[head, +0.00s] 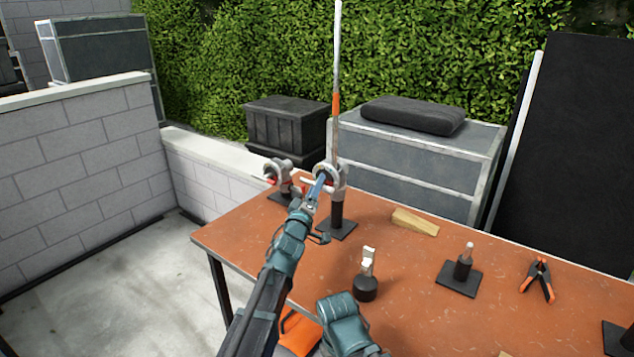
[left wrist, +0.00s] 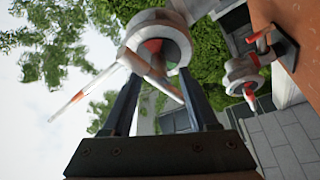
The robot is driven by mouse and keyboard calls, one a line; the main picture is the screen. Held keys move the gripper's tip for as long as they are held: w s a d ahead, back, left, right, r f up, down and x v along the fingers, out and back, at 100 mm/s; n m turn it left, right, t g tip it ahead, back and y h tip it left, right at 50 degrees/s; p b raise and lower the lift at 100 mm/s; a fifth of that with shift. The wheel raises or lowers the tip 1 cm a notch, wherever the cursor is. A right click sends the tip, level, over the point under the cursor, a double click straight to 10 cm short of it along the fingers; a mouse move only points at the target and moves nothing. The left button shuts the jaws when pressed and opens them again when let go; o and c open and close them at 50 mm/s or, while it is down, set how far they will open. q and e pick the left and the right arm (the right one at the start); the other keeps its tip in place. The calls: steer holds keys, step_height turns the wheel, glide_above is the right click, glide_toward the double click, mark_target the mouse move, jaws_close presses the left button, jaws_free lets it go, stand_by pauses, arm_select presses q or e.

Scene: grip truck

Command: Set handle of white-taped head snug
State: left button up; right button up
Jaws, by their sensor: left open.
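A grip head (head: 330,176) stands on a black post and base at the table's far left corner, with a tall rod (head: 336,105) rising from it. A second grip head (head: 283,172) with red-tipped handle stands behind it to the left. I cannot clearly make out which head carries white tape. My left gripper (head: 317,190) is open at the nearer head. In the left wrist view, the nearer head (left wrist: 160,48) is just beyond the fingertips. Its pale handle (left wrist: 152,72) crosses the gap between the open fingers. Contact cannot be told. My right gripper is not in view.
The orange table (head: 400,265) holds a wooden wedge (head: 415,222), a black-based post (head: 463,265), an orange-tipped clamp (head: 539,278) and a small black-based fitting (head: 366,284). The second head (left wrist: 242,72) stands close to the right in the wrist view. The table's middle has free room.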

arm_select(q)
steer(key=shift+x, duration=0.8)
jaws_close()
